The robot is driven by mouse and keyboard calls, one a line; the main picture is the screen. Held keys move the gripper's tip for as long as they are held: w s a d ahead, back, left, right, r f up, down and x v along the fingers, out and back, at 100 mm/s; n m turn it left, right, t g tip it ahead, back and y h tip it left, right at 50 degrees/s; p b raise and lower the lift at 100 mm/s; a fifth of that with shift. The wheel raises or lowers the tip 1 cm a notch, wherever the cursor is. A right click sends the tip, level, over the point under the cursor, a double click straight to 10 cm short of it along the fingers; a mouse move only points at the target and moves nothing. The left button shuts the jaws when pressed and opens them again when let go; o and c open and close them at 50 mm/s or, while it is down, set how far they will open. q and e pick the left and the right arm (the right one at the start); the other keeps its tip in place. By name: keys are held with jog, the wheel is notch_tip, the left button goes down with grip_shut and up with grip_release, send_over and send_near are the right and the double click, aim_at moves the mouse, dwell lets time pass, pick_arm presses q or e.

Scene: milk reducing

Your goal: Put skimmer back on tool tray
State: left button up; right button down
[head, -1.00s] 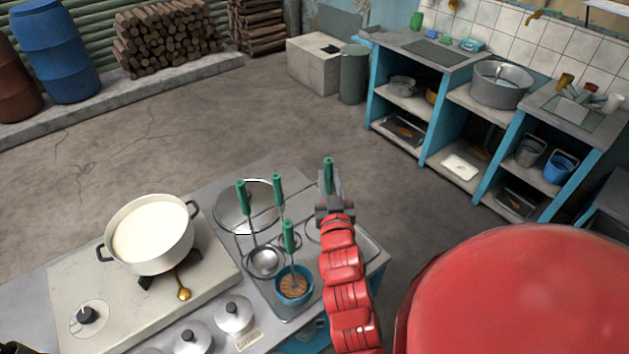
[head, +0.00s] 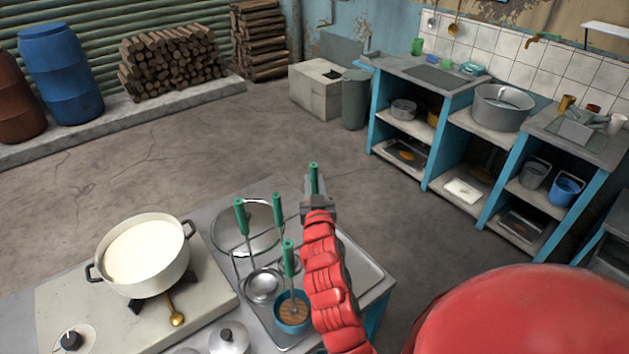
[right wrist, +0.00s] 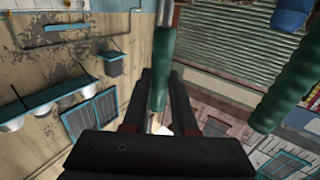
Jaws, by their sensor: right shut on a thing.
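My right gripper (head: 317,203) is shut on an upright green handle (head: 314,178), above the right part of the metal tool tray (head: 362,273). The handle also shows between the fingers in the right wrist view (right wrist: 160,75). The arm hides the tool's lower end in the head view, so I cannot tell whether it touches the tray. Other green-handled tools stand on the left part of the tray, among them a ladle (head: 263,285) and a tool in a small blue cup (head: 292,312). My left gripper is not in view.
A pot of milk (head: 143,255) stands on the stove (head: 75,305) at the left. A round metal lid or pan (head: 235,232) lies behind the tools. A small lidded pot (head: 229,340) stands at the front. The tray's right part looks bare beside my arm.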

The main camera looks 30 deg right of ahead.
jog(key=shift+f, duration=0.1)
jog(key=shift+f, duration=0.15)
jog(key=c, duration=1.2)
grip_release()
jog(key=o, duration=0.5)
